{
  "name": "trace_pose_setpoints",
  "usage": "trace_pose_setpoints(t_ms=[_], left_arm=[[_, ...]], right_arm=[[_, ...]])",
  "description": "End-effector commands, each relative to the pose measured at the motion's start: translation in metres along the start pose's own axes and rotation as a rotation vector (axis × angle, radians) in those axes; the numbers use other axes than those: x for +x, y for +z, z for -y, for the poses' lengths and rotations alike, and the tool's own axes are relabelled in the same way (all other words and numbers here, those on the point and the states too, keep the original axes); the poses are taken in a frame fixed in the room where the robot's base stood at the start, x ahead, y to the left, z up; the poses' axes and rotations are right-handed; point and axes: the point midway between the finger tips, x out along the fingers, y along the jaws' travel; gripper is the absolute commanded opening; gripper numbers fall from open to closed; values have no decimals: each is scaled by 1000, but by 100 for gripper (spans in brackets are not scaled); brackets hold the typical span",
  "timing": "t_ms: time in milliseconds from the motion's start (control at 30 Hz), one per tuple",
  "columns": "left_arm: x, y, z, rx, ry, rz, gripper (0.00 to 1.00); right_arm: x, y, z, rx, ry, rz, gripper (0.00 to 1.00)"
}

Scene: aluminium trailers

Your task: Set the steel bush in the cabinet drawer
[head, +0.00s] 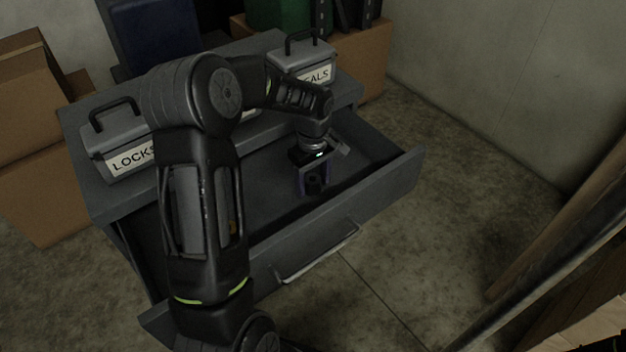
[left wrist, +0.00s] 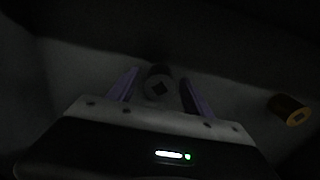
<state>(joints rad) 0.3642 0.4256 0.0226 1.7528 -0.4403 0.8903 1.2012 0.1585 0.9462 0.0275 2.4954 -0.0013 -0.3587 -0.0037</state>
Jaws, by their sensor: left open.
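The cabinet drawer (head: 385,192) is pulled open below the cabinet top. My left gripper (head: 313,186) is inside the drawer, pointing down, with its fingers apart. A dark, round steel bush (left wrist: 158,88) with a dark hole in its end is between the two purple fingers of the left gripper (left wrist: 160,92) in the left wrist view. It appears to be on the drawer floor, but the view is too dark to tell whether a finger touches it. My right gripper is not in view.
A yellow-ended cylinder (left wrist: 290,110) lies in the drawer to the right in the left wrist view. Grey lidded boxes stand on the cabinet, one marked LOCKS (head: 120,140) and one ending in ALS (head: 303,62). Cardboard boxes (head: 35,195) flank the cabinet.

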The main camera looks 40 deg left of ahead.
Motion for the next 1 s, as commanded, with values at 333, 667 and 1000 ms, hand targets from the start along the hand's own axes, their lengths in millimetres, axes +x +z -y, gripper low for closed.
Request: trace_pose_setpoints(t_ms=[333, 667, 1000], left_arm=[[-35, -1, -1, 0, 4, -3, 58], [-102, 0, -1, 0, 3, -2, 58], [-124, 0, 0, 0, 0, 0, 58]], right_arm=[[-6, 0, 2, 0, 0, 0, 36], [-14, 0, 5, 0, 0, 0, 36], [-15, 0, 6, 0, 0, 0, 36]])
